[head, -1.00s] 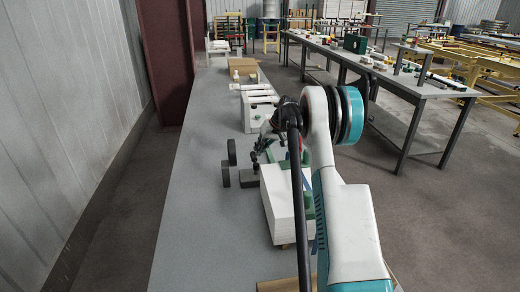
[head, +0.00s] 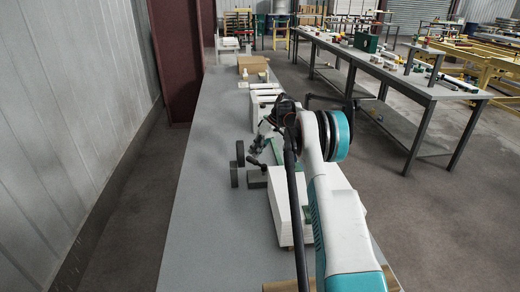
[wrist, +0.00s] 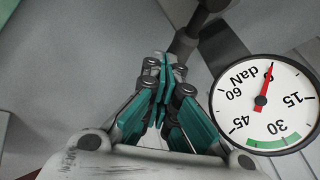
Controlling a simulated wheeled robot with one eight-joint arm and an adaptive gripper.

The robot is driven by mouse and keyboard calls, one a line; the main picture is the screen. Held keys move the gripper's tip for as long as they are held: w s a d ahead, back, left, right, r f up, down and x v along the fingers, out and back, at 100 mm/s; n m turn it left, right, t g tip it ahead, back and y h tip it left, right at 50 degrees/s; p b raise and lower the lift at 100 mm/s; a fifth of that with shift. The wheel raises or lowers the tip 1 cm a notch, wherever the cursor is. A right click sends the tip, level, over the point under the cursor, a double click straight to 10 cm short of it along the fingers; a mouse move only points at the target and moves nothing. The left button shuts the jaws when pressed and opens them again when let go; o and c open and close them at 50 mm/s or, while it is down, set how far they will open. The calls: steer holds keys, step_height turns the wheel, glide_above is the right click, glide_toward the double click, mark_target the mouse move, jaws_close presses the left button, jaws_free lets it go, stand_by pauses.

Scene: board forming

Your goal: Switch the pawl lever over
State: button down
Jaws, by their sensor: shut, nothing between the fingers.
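My gripper (wrist: 165,72) is shut and empty, its teal fingers together in the middle of the wrist view. Just beyond the fingertips is a dark grey rod (wrist: 183,45) with a dark round end at the top edge; it may be the pawl lever, but I cannot tell. Whether the fingertips touch it is unclear. A round dial (wrist: 268,120) marked daN stands to the right, its red needle near 0. In the head view my arm hides most of the device, and my gripper (head: 258,155) shows small and dark beside a dark wheel (head: 240,153).
A white stack (head: 284,213) lies on the grey bench (head: 205,220) in front of the device. White boxes (head: 262,103) and a cardboard piece (head: 252,64) stand farther back. The bench's left side is clear. A second bench (head: 400,80) with several items stands to the right.

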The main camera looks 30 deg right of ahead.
steer(key=shift+s+a, duration=0.15)
steer(key=shift+a, duration=1.15)
steer(key=shift+a, duration=0.1)
steer(key=shift+r, duration=0.1)
